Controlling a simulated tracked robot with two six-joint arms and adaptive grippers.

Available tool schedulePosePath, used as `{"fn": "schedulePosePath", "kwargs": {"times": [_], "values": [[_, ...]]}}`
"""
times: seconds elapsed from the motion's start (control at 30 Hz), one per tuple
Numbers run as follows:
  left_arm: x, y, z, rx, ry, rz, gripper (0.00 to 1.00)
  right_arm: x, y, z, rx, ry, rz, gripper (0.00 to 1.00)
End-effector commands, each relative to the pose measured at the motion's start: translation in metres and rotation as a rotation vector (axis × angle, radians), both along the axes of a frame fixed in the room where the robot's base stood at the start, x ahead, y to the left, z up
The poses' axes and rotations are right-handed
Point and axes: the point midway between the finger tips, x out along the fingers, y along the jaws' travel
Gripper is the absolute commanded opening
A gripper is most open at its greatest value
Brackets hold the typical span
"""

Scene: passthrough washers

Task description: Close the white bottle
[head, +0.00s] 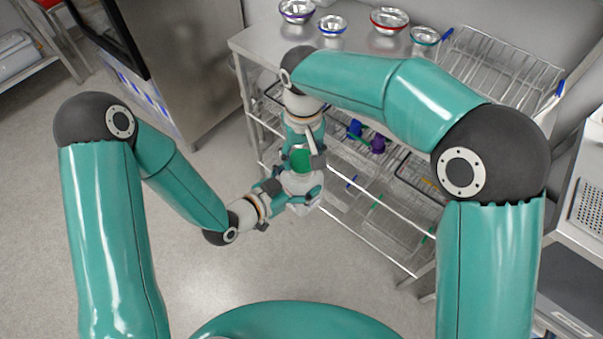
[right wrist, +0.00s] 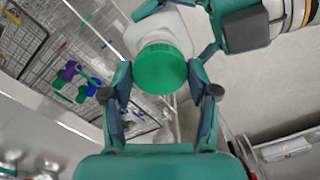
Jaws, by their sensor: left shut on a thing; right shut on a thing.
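The white bottle (head: 300,184) is held in the air in front of the metal table, and it also shows in the right wrist view (right wrist: 158,33). My left gripper (head: 298,192) is shut on its body. The green cap (head: 299,160) is over the bottle's mouth, and its top fills the middle of the right wrist view (right wrist: 160,69). My right gripper (head: 302,157) comes from above with its fingers on both sides of the cap and is shut on it. I cannot tell how tightly the cap sits, as its lower edge and the neck are hidden.
A metal table (head: 262,40) stands behind, with several coloured-rim bowls (head: 388,20) and a wire dish rack (head: 505,72) on top. Its lower shelves hold baskets and purple items (head: 377,144). The floor (head: 90,260) at left is clear.

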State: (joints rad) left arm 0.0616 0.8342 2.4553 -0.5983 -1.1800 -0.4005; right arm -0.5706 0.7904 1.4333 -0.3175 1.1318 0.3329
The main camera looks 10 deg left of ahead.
Motion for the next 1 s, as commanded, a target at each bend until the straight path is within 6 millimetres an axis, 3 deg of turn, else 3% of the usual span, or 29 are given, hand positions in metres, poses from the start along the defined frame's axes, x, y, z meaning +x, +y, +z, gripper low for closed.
{"fn": "schedulePosePath", "kwargs": {"times": [0.37,0.73,1.0], "values": [[0.0,0.0,0.0,-0.001,-0.001,0.0,0.24,0.0,0.0,0.0,0.0,0.0,0.0,0.45],[0.0,0.0,0.0,-0.001,-0.001,0.0,0.24,0.0,0.0,-0.017,0.0,0.001,0.0,0.45],[0.0,0.0,0.0,-0.001,-0.001,0.0,0.24,0.0,0.0,-0.019,0.0,0.0,0.0,0.45]]}}
